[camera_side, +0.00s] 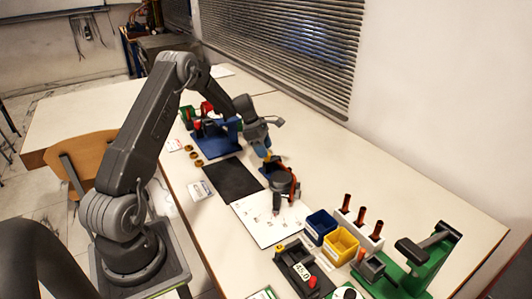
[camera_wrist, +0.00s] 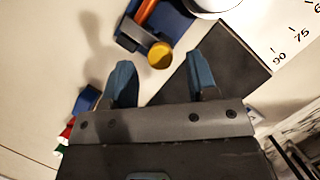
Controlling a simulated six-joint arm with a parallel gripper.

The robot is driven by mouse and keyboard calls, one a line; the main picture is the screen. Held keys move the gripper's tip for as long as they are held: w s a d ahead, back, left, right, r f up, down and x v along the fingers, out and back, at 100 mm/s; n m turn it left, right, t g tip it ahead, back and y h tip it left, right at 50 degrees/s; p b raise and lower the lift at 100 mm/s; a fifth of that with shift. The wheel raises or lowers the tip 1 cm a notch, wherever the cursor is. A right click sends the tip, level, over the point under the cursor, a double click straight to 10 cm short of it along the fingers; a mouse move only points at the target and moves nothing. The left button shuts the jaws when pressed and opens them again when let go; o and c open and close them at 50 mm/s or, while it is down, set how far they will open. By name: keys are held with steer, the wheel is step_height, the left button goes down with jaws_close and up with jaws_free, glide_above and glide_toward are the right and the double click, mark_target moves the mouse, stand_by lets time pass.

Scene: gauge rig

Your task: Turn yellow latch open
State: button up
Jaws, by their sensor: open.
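The yellow latch shows in the wrist view as a round yellow knob (camera_wrist: 160,55) at the end of a short dark grey arm (camera_wrist: 133,33). That arm joins a small fixture with a blue base and an orange bar (camera_wrist: 146,10). In the side view the fixture (camera_side: 282,180) stands mid-table, and my gripper (camera_side: 264,152) hangs at its far end, partly hiding the knob. In the wrist view my gripper (camera_wrist: 159,66) is open and empty, its two blue fingers to either side of the knob in the picture. Whether a finger touches the knob, I cannot tell.
A white sheet with angle numbers (camera_side: 268,222) lies beside the fixture, and a black mat (camera_side: 232,180) lies to its left. A blue fixture (camera_side: 216,140) stands behind. Blue (camera_side: 320,224) and yellow (camera_side: 341,243) bins and a green stand (camera_side: 420,265) are in front.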

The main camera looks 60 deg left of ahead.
steer(key=shift+x, duration=1.1)
steer(key=c, duration=0.9)
